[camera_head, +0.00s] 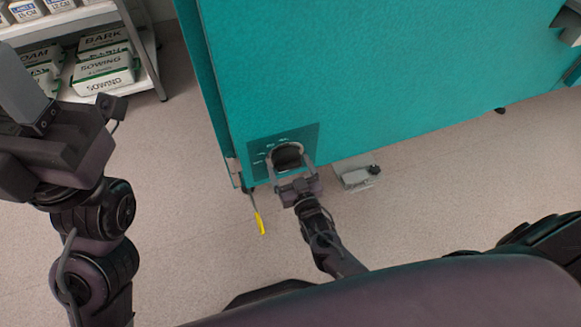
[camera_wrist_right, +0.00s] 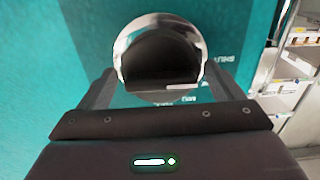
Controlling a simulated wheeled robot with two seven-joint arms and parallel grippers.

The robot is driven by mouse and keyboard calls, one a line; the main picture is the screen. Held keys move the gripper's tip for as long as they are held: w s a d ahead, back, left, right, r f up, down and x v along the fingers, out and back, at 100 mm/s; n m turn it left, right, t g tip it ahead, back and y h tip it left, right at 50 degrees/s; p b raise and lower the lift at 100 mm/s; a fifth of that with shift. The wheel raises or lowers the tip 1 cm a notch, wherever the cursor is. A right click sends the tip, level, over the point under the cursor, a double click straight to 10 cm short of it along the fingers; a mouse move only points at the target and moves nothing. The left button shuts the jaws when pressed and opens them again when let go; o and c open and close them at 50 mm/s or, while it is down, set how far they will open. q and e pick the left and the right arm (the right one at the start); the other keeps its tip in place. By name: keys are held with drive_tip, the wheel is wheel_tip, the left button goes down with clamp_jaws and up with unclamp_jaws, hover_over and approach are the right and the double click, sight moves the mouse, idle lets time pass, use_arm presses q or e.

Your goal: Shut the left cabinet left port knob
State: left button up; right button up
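The port knob (camera_head: 288,156) is a round dark knob with a shiny metal rim, on a dark teal panel (camera_head: 308,133) with small white marks, low on the teal cabinet (camera_head: 380,75). In the right wrist view the knob (camera_wrist_right: 160,58) sits upper centre, its rim bright and its face dark. My right gripper (camera_head: 287,165) has one finger on each side of the knob, and both seem to touch its rim. The small panel lettering is not readable. My left gripper (camera_head: 68,104) is at the far left, fingers apart and empty, away from the cabinet.
A white shelf (camera_head: 150,65) with bottles and labelled bags stands at the upper left. A yellow-handled tool (camera_head: 260,222) lies by the cabinet's lower corner. A small pale device (camera_head: 357,178) sits on the floor beside the cabinet. The floor between shelf and cabinet is clear.

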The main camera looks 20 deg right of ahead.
drive_tip(key=s+p, duration=0.2)
drive_tip(key=s, duration=0.5)
drive_tip(key=shift+s+d+p, duration=0.15)
drive_tip(key=shift+s+p, duration=0.25)
